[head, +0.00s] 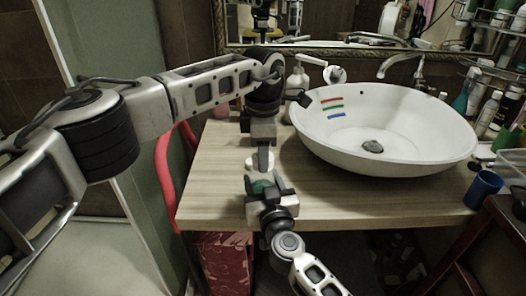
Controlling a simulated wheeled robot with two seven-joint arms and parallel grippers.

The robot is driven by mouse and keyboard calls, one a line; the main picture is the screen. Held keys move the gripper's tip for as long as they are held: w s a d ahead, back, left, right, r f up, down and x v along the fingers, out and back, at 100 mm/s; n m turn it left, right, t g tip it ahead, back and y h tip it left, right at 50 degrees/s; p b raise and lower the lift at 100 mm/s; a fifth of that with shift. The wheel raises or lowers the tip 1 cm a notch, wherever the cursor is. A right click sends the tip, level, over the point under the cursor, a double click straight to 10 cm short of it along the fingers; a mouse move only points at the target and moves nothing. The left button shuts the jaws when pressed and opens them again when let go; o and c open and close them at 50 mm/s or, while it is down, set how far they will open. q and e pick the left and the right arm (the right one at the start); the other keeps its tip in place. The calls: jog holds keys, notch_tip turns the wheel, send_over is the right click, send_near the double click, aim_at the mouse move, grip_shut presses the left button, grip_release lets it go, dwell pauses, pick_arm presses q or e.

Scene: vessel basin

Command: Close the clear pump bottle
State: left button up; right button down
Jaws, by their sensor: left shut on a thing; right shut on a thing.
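The clear pump bottle (262,187) shows only as a small greenish patch between the fingers of my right gripper (265,185), near the table's front edge. My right gripper is shut on it, coming from below. My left gripper (263,160) points down just above and behind it, shut on a small white part (252,162), seemingly the pump top. Most of the bottle and pump is hidden by the grippers. I cannot tell whether the top touches the bottle's neck.
A white basin (440,130) fills the right of the wooden counter (210,175). A blue cup (483,190) and several bottles are at the far right. The counter's left part is clear.

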pick_arm(q)
jog(key=shift+m, duration=0.6)
jog(key=o, duration=1.2)
jog(key=shift+c, duration=0.2)
notch_tip(320, 180, up, 12)
pick_arm(e)
jog(key=shift+c, duration=2.3)
grip_release()
